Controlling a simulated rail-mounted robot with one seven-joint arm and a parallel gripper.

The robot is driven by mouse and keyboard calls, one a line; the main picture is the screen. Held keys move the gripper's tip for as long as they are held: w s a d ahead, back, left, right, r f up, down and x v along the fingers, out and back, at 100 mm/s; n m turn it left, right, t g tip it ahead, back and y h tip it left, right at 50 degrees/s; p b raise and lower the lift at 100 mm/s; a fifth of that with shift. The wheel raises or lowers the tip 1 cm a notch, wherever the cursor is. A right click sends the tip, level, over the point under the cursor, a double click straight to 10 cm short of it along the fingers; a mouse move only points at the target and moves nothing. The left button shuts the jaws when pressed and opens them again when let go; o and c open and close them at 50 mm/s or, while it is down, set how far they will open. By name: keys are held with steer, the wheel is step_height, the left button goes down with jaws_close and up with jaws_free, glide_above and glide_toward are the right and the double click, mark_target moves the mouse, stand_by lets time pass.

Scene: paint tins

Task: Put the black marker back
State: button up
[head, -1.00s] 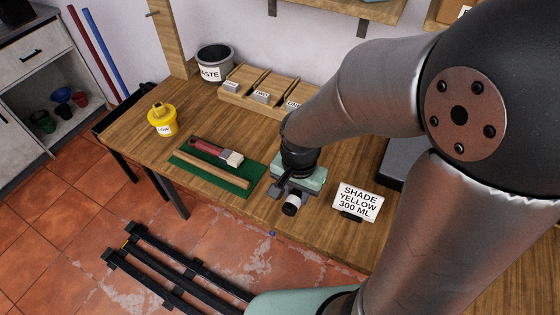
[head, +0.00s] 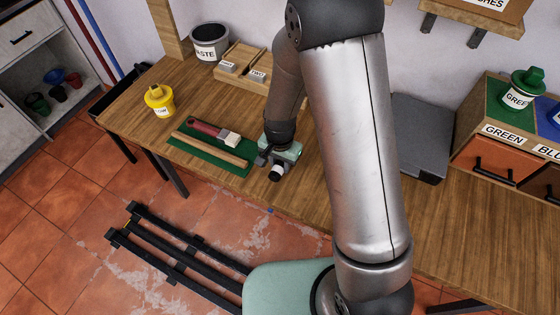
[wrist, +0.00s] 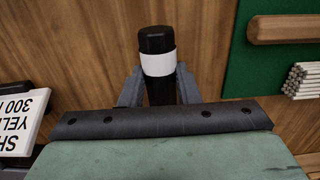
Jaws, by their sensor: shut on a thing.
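The black marker (wrist: 158,50) has a white band and is held between my gripper's two fingers (wrist: 160,85) in the wrist view, its capped end toward the camera. In the head view my gripper (head: 276,160) is over the front part of the wooden bench, just right of the green mat. The marker's dark end with its white band (head: 277,171) shows there below the gripper's body. How high the marker is above the wood is hard to tell.
The green mat (head: 185,154) bears a red-handled brush (head: 210,132) and a wooden stick (head: 215,150). A yellow tin (head: 160,101), a grey waste bin (head: 210,42) and a slotted wooden holder (head: 232,82) stand behind. A sign (wrist: 22,118) stands nearby in the wrist view.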

mark_target(282, 163)
steer(key=shift+f, duration=0.15)
steer(key=o, duration=1)
step_height(282, 163, up, 18)
steer(key=f+b, duration=0.1)
steer(key=b, duration=0.2)
steer(key=shift+s+d+r+n+t+b, duration=0.1)
steer(key=shift+s+d+n+b, duration=0.25)
steer(key=shift+s+d+n, duration=1.35)
steer(key=shift+s+d+f+n+t+b, duration=0.1)
steer(key=shift+s+d+n+b, duration=0.25)
steer(key=shift+s+d, duration=2.65)
steer(key=shift+s+d+r+n+t+b, duration=0.1)
steer(key=shift+s+d+n+b, duration=0.6)
steer(key=shift+s, duration=3)
